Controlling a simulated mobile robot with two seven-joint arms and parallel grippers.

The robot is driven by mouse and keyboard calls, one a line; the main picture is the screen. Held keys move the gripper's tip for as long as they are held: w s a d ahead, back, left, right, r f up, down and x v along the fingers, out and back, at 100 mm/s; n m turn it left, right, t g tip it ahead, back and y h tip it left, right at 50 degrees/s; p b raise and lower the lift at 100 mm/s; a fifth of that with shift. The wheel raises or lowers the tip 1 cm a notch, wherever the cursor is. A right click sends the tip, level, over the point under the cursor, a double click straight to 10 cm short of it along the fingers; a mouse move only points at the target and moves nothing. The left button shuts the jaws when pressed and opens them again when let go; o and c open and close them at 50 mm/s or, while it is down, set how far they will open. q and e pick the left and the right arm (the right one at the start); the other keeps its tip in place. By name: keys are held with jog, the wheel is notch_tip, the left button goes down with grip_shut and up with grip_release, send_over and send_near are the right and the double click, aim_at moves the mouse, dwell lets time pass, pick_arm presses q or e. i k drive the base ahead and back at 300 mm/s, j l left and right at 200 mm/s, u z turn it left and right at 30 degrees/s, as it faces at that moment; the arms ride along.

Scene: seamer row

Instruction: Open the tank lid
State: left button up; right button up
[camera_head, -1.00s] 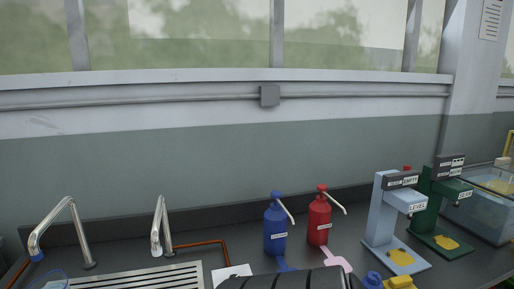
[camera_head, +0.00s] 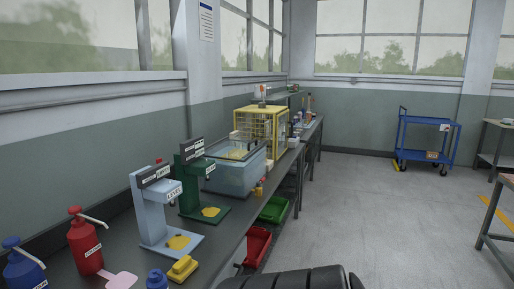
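The green stand hides part of the tank's near left side. Neither of my grippers is in view.
A light-blue stand (camera_head: 151,210) and a green stand (camera_head: 188,180) stand before the tank. Red (camera_head: 84,243) and blue (camera_head: 22,268) pump bottles are nearer. A yellow cage (camera_head: 264,128) is beyond. Red (camera_head: 257,245) and green (camera_head: 274,209) bins sit below the bench edge.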

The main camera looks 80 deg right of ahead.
aim_at(235, 153)
jog(key=z, duration=2.5)
jog(key=i+l, duration=0.3)
jog(key=i, duration=0.15)
jog(key=i+l, duration=0.25)
jog(key=i, duration=0.2)
jog(key=l+z, duration=0.05)
